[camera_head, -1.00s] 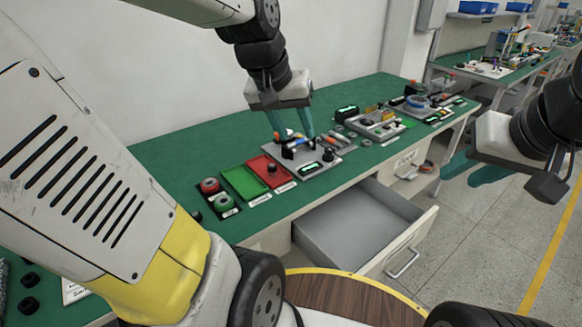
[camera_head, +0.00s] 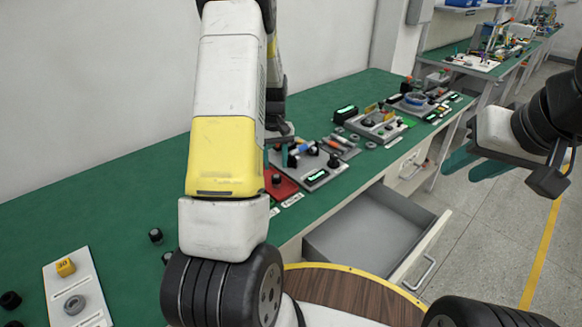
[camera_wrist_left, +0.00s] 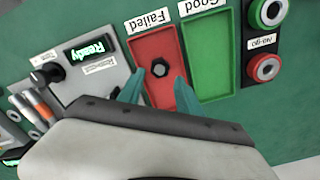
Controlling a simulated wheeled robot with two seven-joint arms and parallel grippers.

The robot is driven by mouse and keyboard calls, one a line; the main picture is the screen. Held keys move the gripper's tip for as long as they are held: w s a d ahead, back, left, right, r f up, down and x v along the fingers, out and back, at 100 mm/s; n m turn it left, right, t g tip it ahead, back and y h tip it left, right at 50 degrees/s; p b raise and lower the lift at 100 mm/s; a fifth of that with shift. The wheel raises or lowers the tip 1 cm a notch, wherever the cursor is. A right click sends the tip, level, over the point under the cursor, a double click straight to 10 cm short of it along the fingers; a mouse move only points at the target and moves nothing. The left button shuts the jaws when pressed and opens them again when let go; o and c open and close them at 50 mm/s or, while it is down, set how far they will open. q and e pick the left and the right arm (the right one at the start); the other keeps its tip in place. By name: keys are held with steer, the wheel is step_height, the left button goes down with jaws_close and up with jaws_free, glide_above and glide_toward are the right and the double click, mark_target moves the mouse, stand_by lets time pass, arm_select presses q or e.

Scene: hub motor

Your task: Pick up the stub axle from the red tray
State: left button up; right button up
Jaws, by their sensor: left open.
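The red tray (camera_wrist_left: 147,48), labelled "Failed", lies on the green bench. The stub axle (camera_wrist_left: 160,68) is a small dark piece standing in it; in the head view it also shows (camera_head: 276,179) at the tray's visible right part. My left gripper (camera_wrist_left: 158,92) is open, its teal fingers spread over the near part of the red tray, with the axle ahead of and between the fingertips, not held. In the head view my left arm hides most of this gripper and part of the tray. My right gripper (camera_head: 463,168) is open and empty, out over the floor to the right.
The green "Good" tray (camera_wrist_left: 210,55) is beside the red one, with a red and a green button box (camera_wrist_left: 266,40) beyond. A grey "Ready" fixture (camera_wrist_left: 85,70) is on the other side. An open grey drawer (camera_head: 365,235) juts out from the bench front.

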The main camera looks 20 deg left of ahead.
mark_target(276, 176)
arm_select(q)
step_height(276, 176, down, 7)
steer(key=shift+f, duration=0.1)
jaws_close()
stand_by(0.3)
